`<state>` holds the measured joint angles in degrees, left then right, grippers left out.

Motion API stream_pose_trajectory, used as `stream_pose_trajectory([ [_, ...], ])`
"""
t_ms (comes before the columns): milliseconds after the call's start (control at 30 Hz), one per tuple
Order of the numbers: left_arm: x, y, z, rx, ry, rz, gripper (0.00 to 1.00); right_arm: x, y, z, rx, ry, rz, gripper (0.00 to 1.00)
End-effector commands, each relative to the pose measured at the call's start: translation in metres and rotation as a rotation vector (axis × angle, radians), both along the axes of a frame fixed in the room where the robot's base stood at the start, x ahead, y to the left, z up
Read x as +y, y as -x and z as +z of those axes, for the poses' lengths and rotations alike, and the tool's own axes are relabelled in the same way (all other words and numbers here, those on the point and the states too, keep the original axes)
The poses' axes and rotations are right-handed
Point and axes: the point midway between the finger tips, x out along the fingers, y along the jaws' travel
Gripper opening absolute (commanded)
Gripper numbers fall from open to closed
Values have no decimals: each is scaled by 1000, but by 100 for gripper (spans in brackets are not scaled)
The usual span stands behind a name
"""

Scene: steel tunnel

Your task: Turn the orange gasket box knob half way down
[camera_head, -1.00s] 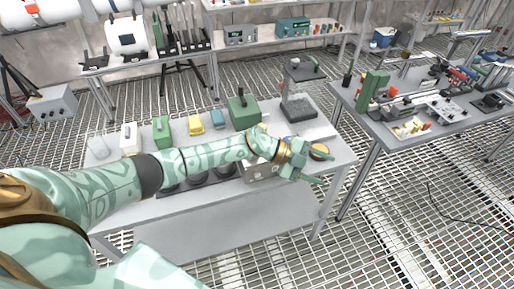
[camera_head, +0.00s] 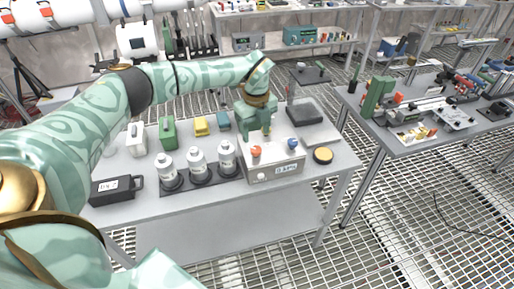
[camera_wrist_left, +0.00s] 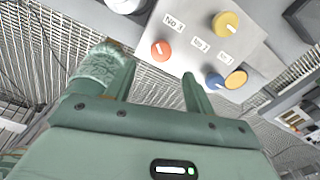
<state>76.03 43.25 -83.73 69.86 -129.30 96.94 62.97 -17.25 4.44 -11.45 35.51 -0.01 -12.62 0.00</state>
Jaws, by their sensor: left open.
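The orange knob (camera_head: 256,152) sits on the grey metal box (camera_head: 286,172) on the bench, at its left side in the head view. A blue knob (camera_head: 292,143) stands to its right. In the wrist view the orange knob (camera_wrist_left: 161,48) has a white pointer mark and lies just beyond the gap between the fingertips. A yellow knob (camera_wrist_left: 226,24) and the blue knob (camera_wrist_left: 214,81) are also there, with numbered labels. My left gripper (camera_head: 259,135) is open and empty, pointing down above the box near the orange knob. My right gripper is not in view.
White-topped bottles (camera_head: 197,168) stand left of the box, with a black case (camera_head: 116,190) further left. A yellow disc (camera_head: 322,155) lies to the right. Green and yellow blocks line the bench behind; a grey stand (camera_head: 303,112) is at the back right.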

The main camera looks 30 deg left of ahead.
Motion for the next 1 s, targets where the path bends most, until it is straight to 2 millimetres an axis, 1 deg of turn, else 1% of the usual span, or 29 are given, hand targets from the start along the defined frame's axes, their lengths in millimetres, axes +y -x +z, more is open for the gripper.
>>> stream_pose_trajectory([
  [33,-1,1,-16,5,1,0,54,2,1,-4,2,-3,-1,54],
  [100,-1,0,-31,3,2,0,54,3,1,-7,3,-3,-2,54],
  [200,-1,0,-49,2,1,1,54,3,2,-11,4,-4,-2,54],
  [300,-1,0,-60,1,2,-1,54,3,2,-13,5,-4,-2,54],
  [433,-1,0,-67,0,2,-1,54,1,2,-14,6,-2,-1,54],
  [700,-1,0,-68,-1,2,-1,54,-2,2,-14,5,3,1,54],
  [733,-1,0,-68,-1,3,-2,48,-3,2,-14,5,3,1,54],
  [767,-1,0,-68,-1,3,-2,40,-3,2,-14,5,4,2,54],
  [800,-1,0,-68,-1,3,-1,29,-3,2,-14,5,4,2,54],
  [867,-1,0,-68,-1,3,-1,12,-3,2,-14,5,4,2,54],
  [900,-1,0,-68,-1,3,-1,9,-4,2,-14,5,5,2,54],
  [1000,-1,0,-68,-1,3,-2,9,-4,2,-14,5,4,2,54],
])
